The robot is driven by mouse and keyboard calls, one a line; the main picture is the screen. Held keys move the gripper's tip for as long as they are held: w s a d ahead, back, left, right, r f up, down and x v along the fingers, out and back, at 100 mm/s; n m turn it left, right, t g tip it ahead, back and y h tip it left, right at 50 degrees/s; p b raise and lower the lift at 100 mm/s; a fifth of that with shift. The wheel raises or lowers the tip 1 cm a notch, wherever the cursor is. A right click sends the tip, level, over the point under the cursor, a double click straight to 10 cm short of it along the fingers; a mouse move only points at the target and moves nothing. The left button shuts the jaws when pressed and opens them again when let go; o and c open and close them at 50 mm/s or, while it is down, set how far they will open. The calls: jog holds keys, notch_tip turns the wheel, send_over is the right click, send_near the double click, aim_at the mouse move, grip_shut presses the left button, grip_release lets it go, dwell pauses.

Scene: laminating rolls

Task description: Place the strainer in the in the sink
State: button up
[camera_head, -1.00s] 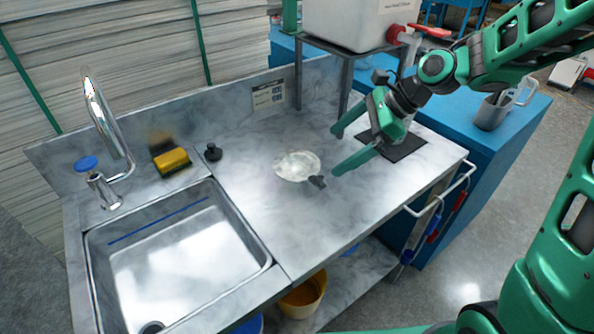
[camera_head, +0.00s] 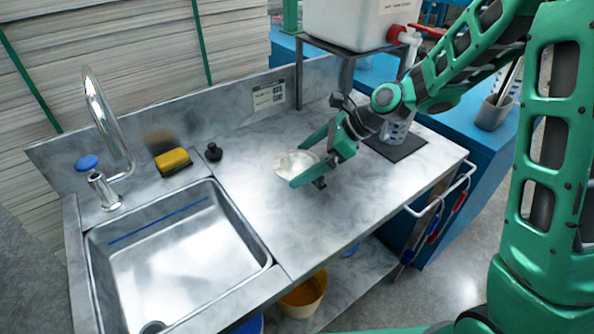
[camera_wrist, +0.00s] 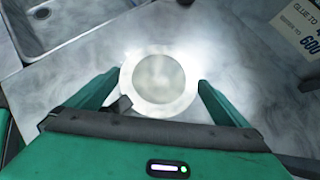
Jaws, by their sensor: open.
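The strainer (camera_head: 294,163) is a pale round dish with a short dark handle, lying on the grey counter right of the sink. My gripper (camera_head: 304,160) is open, its green fingers reaching over or around the strainer from the right. In the wrist view the strainer (camera_wrist: 159,80) lies between the two spread fingers (camera_wrist: 155,88), with its dark handle near the left finger. I cannot tell whether a finger touches it. The empty steel sink (camera_head: 185,255) is at the left of the counter; its corner (camera_wrist: 60,25) shows at the top left of the wrist view.
A faucet (camera_head: 105,125) with a blue knob stands behind the sink. A yellow sponge (camera_head: 173,161) and a small black knob (camera_head: 213,152) sit near the sink's back edge. A white tank (camera_head: 360,22) stands on a raised shelf behind. The counter between strainer and sink is clear.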

jog(key=shift+x, duration=1.05)
jog(key=c, duration=0.9)
jog(key=shift+r, duration=0.15)
jog(key=shift+r, duration=0.55)
notch_tip(320, 180, up, 3)
jog(key=s+a+r, duration=0.2)
jog(key=s, duration=0.1)
jog(key=s+a+r, duration=0.2)
jog(key=a, duration=0.1)
jog(key=s+a+r, duration=0.2)
jog(key=s, duration=0.1)
jog(key=shift+s+a+r, duration=0.3)
jog(key=shift+a+r, duration=0.05)
jog(key=shift+a, duration=0.05)
